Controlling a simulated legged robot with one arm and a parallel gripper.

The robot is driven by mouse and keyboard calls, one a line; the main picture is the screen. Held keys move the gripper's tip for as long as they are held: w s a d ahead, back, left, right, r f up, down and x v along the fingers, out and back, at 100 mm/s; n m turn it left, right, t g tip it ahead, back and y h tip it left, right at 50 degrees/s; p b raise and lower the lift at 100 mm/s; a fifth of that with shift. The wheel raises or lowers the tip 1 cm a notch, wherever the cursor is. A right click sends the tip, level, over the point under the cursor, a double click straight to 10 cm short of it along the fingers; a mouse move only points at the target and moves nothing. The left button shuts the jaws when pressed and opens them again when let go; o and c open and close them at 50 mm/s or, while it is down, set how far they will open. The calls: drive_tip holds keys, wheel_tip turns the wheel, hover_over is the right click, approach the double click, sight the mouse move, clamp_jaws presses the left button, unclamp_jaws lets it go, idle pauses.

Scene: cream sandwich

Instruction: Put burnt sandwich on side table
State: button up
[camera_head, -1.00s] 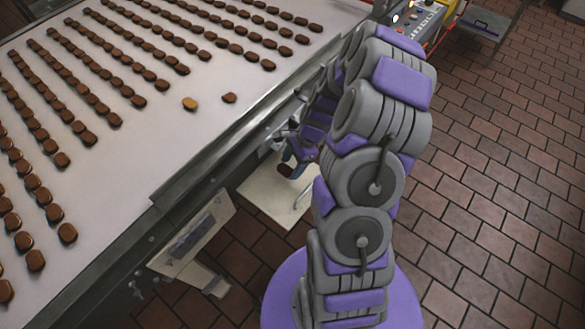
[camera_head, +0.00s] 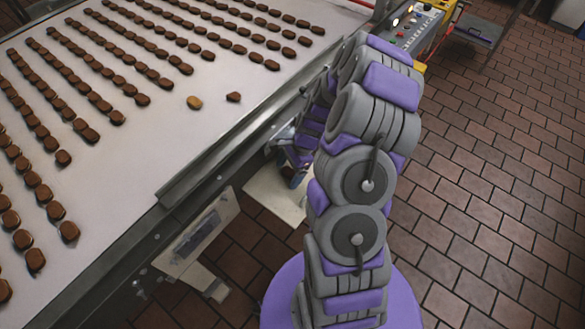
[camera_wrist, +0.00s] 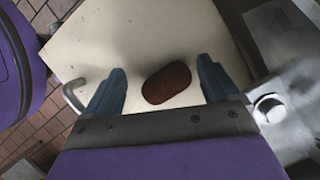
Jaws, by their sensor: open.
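The burnt sandwich (camera_wrist: 166,83), a dark brown oval, is over the pale top of the side table (camera_wrist: 150,30) in the wrist view. It lies between the two blue fingers of my gripper (camera_wrist: 160,68), with a gap on each side, so the gripper is open around it. I cannot tell for sure whether it rests flat on the top. In the head view, my gripper (camera_head: 297,179) is low over the side table (camera_head: 268,192), beside the conveyor. The sandwich is hidden there.
The conveyor (camera_head: 120,165) carries rows of brown sandwiches, with a lighter tan one (camera_head: 194,102) and a dark one (camera_head: 233,97) apart near its edge. Its metal rail (camera_head: 215,160) runs close to my arm. A control panel (camera_head: 415,25) stands behind. The tiled floor (camera_head: 490,190) at right is clear.

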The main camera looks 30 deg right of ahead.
drive_tip(key=d+r, duration=0.2)
drive_tip(key=d+r+p, duration=0.1)
drive_tip(key=d, duration=0.1)
drive_tip(key=shift+d+r, duration=0.25)
drive_tip(key=shift+r, duration=0.1)
drive_tip(key=s+a+r+n+p, duration=0.1)
drive_tip(key=a+r+n, duration=0.1)
drive_tip(key=r, duration=0.5)
drive_tip(key=s+a+r+n+p, duration=0.1)
drive_tip(key=a+r+n, duration=0.1)
drive_tip(key=r, duration=0.5)
drive_tip(key=s+a+r+n+g+h, duration=0.2)
drive_tip(key=s+a+r+n, duration=0.65)
drive_tip(key=a, duration=0.35)
drive_tip(key=s+r+n+h, duration=0.1)
drive_tip(key=s+r+n, duration=0.1)
drive_tip(key=s, duration=0.5)
drive_tip(key=s+r+n+h, duration=0.1)
drive_tip(key=s+n, duration=0.3)
drive_tip(key=s, duration=0.4)
drive_tip(key=shift+s+a+r+n, duration=0.25)
drive_tip(key=shift+r+n, duration=0.1)
drive_tip(key=shift+r, duration=0.45)
